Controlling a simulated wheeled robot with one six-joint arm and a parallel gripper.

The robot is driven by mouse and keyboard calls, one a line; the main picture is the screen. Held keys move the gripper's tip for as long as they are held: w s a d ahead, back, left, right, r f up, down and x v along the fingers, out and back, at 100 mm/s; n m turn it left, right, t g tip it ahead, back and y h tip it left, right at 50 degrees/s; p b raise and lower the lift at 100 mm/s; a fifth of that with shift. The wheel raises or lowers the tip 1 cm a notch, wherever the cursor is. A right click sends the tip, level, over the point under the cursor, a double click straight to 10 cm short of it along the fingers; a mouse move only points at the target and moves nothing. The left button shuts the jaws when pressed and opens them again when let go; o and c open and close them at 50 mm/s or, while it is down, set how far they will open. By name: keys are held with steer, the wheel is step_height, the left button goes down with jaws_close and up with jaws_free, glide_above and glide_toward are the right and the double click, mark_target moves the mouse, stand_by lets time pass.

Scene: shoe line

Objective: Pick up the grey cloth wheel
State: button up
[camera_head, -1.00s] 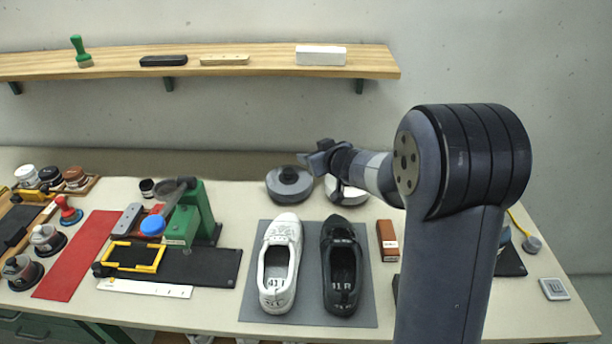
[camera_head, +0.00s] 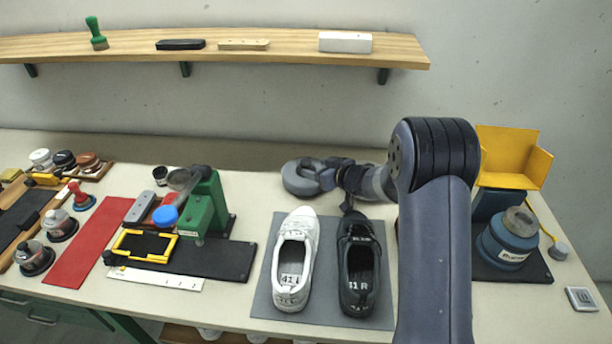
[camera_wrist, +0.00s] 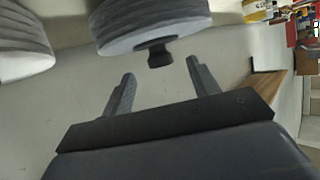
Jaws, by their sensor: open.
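The grey cloth wheel (camera_head: 295,184) is a thick, ridged grey disc on the table behind the shoes. My gripper (camera_head: 318,168) is over its right side in the head view and partly hides it. In the wrist view the wheel (camera_wrist: 150,22) is at the top, cut off by the edge, with a short black knob (camera_wrist: 158,56) pointing toward my gripper. My gripper (camera_wrist: 161,70) is open, its two fingers apart on either side of the knob's line. Nothing is held between the fingers.
A paler ridged wheel (camera_wrist: 24,48) is at the left in the wrist view. A white shoe (camera_head: 296,240) and a black shoe (camera_head: 358,265) stand on a grey mat (camera_head: 262,296). A green press (camera_head: 205,205) is to the left. A blue machine (camera_head: 508,240) stands at the right.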

mark_target(310, 166)
steer(key=shift+p+x, duration=0.55)
steer(key=shift+x, duration=2.6)
steer(key=shift+c, duration=0.4)
jaws_close()
